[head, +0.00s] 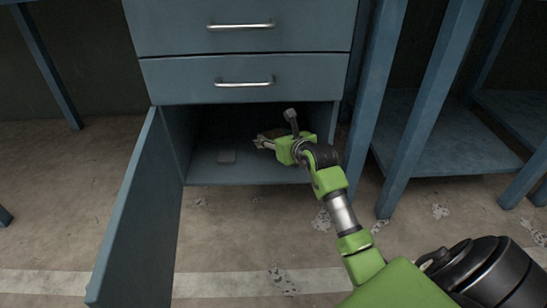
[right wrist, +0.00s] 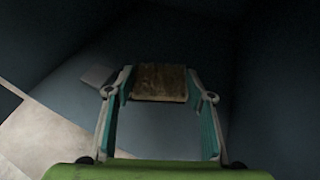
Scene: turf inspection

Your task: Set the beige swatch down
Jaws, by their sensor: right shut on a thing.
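The beige swatch (right wrist: 160,83), a brownish square piece, sits between the fingertips of my right gripper (right wrist: 160,90) in the right wrist view. In the head view my right gripper (head: 261,142) reaches into the open lower compartment of the blue cabinet, shut on the swatch. The swatch shows there only as a small brownish edge, mostly hidden by the fingers. It appears held above the compartment floor (head: 245,175); I cannot tell how high. My left gripper is not in view.
A flat grey piece (head: 226,156) lies on the compartment floor, left of my gripper. The cabinet door (head: 140,220) stands open at the left. Two shut drawers (head: 245,77) are above. Blue table legs (head: 425,110) and a low shelf (head: 450,150) stand at the right.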

